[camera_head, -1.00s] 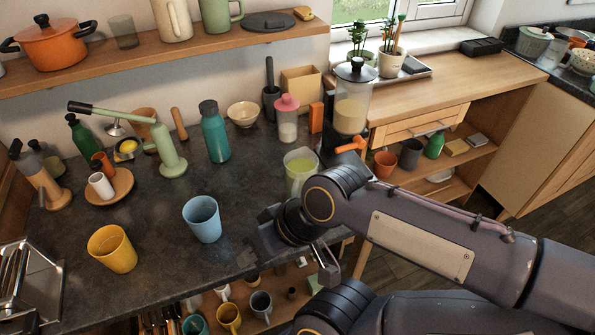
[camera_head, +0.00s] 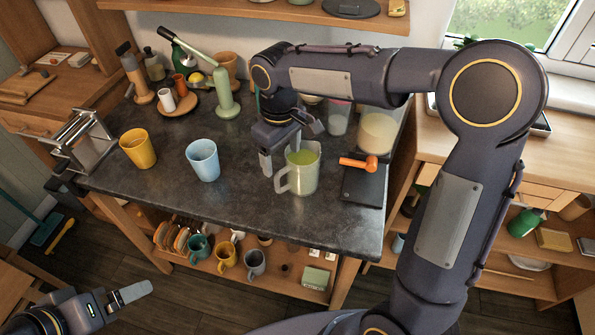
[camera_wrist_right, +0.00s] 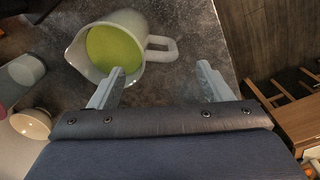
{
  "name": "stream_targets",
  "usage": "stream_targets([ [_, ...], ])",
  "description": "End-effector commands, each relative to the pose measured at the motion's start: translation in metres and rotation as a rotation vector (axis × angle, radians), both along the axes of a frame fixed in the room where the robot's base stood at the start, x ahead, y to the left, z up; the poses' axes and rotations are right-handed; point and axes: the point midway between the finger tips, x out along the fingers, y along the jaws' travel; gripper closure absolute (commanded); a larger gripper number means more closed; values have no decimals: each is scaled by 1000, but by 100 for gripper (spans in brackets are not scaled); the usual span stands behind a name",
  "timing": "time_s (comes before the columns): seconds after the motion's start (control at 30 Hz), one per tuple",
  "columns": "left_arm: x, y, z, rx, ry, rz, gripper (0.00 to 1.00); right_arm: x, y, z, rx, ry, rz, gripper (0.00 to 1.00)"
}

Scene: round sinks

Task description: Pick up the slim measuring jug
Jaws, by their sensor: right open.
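The slim measuring jug (camera_head: 303,172) is pale and translucent with yellow-green contents. It stands upright on the dark counter, its handle to the left in the head view. My right gripper (camera_head: 281,152) is at its handle side, fingers pointing down. In the right wrist view the jug (camera_wrist_right: 118,48) is at upper left, its handle pointing right, towards the gap between the open, empty fingers (camera_wrist_right: 160,67). One finger appears close to the jug's rim; contact cannot be told. My left gripper (camera_head: 130,293) is at the lower left of the head view, away from the counter; its jaws are unclear.
A blue cup (camera_head: 203,160) and a yellow cup (camera_head: 139,149) stand left of the jug. A green lever press (camera_head: 226,100) stands behind. Bare counter (camera_head: 240,205) lies in front.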

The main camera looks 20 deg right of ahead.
Motion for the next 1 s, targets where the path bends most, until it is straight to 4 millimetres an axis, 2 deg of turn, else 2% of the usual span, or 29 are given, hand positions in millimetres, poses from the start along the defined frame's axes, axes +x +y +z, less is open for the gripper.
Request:
stream_targets([
  [0.37, 0, 0, 3, 0, 0, 0, 12, 2, 3, -42, -6, 8, 9, 28],
  [0.6, 0, 0, 5, 0, 0, 0, 12, 2, 4, -75, -6, 7, 8, 28],
  [0.87, 0, 0, 5, 0, 0, 0, 12, 3, 4, -79, -4, 5, 7, 28],
  [0.9, 0, 0, 5, 0, 0, 0, 12, 3, 4, -79, -4, 5, 7, 29],
  [1.0, 0, 0, 5, 0, 0, 0, 12, 3, 4, -79, -4, 5, 7, 42],
])
